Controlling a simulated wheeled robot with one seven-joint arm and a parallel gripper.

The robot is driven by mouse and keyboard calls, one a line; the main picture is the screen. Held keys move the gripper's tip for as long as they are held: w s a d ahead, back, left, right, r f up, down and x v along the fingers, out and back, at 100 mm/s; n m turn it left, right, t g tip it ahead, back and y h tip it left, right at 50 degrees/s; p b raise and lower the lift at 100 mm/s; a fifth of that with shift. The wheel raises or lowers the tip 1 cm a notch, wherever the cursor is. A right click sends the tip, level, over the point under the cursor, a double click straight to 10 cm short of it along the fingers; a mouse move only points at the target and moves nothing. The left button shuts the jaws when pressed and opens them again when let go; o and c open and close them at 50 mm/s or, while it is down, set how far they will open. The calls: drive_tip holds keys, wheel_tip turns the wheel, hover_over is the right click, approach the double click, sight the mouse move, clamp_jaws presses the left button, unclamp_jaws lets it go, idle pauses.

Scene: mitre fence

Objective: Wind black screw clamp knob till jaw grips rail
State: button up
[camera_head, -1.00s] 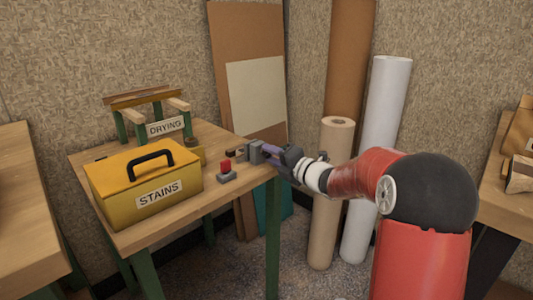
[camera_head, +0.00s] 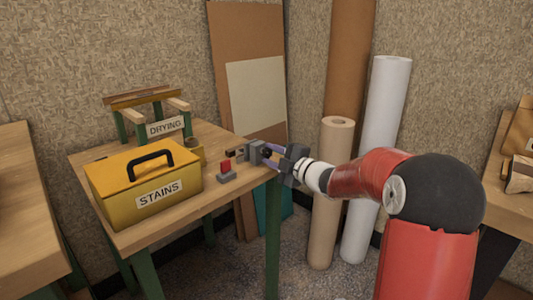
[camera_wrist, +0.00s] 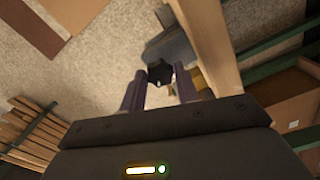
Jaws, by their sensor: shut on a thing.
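The grey screw clamp (camera_head: 255,153) sits at the right edge of the wooden table, and it also shows in the wrist view (camera_wrist: 172,45). Its black knob (camera_wrist: 160,73) sticks out toward my gripper and shows as a small dark lobed shape in the head view (camera_head: 267,153). My gripper (camera_wrist: 161,80) has its two purple fingers on either side of the knob and is shut on it. In the head view the gripper (camera_head: 272,154) reaches in from the right. The contact between clamp jaw and rail is too small to tell.
The yellow STAINS box (camera_head: 145,185) and the DRYING rack (camera_head: 150,97) stand on the table (camera_head: 205,215). Tall rolls (camera_head: 378,150) and boards lean behind my arm.

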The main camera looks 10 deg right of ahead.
drive_tip(key=shift+f, duration=0.1)
drive_tip(key=m, duration=0.3)
drive_tip(key=o, duration=0.8)
drive_tip(key=v, duration=0.7)
